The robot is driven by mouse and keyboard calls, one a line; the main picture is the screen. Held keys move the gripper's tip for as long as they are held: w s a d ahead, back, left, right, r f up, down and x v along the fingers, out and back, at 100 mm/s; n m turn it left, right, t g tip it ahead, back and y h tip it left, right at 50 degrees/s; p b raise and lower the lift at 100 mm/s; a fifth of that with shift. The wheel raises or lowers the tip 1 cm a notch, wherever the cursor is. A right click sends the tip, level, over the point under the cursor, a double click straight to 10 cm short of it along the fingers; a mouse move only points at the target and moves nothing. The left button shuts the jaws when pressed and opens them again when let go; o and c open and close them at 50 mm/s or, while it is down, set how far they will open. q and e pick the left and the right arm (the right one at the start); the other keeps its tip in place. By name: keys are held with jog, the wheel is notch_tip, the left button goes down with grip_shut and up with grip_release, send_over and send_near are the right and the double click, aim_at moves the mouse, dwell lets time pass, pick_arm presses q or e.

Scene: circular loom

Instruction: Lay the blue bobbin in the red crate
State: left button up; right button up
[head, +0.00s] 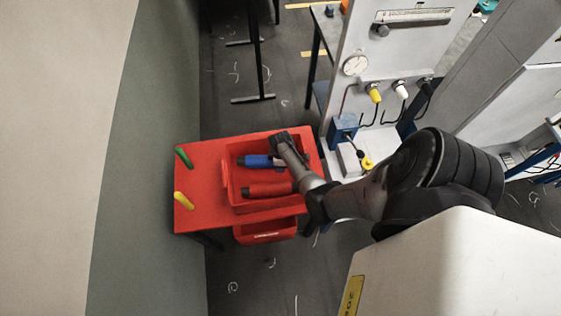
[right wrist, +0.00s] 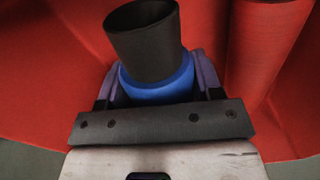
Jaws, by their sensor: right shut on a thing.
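The blue bobbin (head: 254,161) with a dark end is inside the red crate (head: 233,200), in its far part in the head view. My right gripper (head: 284,160) reaches in from the right and is shut on the bobbin. In the right wrist view the fingers (right wrist: 158,90) hold the blue body (right wrist: 158,88), and its dark grey end (right wrist: 145,40) points away from the gripper. I cannot tell whether the bobbin touches the crate floor. My left gripper is not in view.
A red bobbin (head: 268,189) lies in the crate beside the blue one, and shows in the wrist view (right wrist: 262,45). The crate stands on a red table (head: 200,185) with a green piece (head: 183,157) and a yellow piece (head: 183,201). A machine panel (head: 400,60) stands behind, right.

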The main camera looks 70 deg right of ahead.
jog(key=shift+w+f+b, duration=0.1)
jog(key=shift+f+b, duration=0.45)
jog(key=shift+f, duration=0.25)
dwell(0.4)
jog(key=shift+f+b, duration=0.4)
jog(key=shift+f, duration=0.25)
jog(key=o, duration=1.6)
jog(key=shift+o, duration=0.2)
jog(key=shift+r, duration=0.45)
jog(key=r+p, duration=0.1)
jog(key=r, duration=0.3)
jog(key=r+p, duration=0.1)
jog(key=r, duration=0.3)
jog(key=r+p, duration=0.1)
jog(key=r, duration=0.3)
jog(key=shift+w+d, duration=0.15)
jog(key=shift+d, duration=0.1)
jog(key=shift+r, duration=0.85)
